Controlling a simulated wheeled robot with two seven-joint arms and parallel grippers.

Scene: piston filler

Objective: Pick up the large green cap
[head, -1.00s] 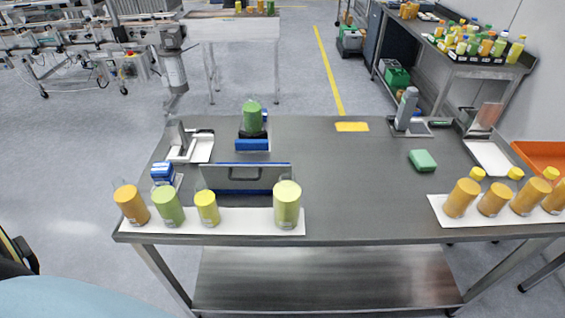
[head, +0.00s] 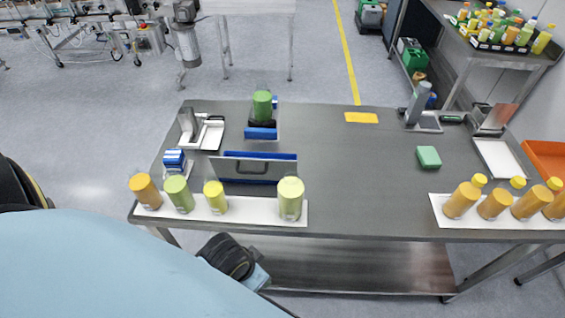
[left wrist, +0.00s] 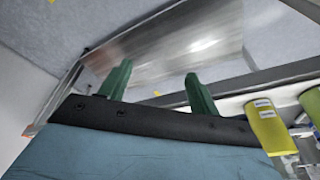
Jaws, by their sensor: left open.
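A green cylindrical piece (head: 262,104) stands upright on a black and blue holder (head: 261,131) at the back left of the table; I cannot tell whether it is the large green cap. My left gripper (left wrist: 157,85) is open and empty, its two green fingers apart, in the left wrist view. It is low near the table's front edge, with yellow and green bottles (left wrist: 268,128) to its right. In the head view my light blue arm fills the lower left and its fingers do not show clearly. My right gripper is not in view.
Several filled bottles stand on a white strip (head: 250,213) at the front left. More stand on another white strip (head: 445,213) at the front right. A low panel (head: 255,168) stands behind the left bottles. A green block (head: 428,156) lies right. The middle is clear.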

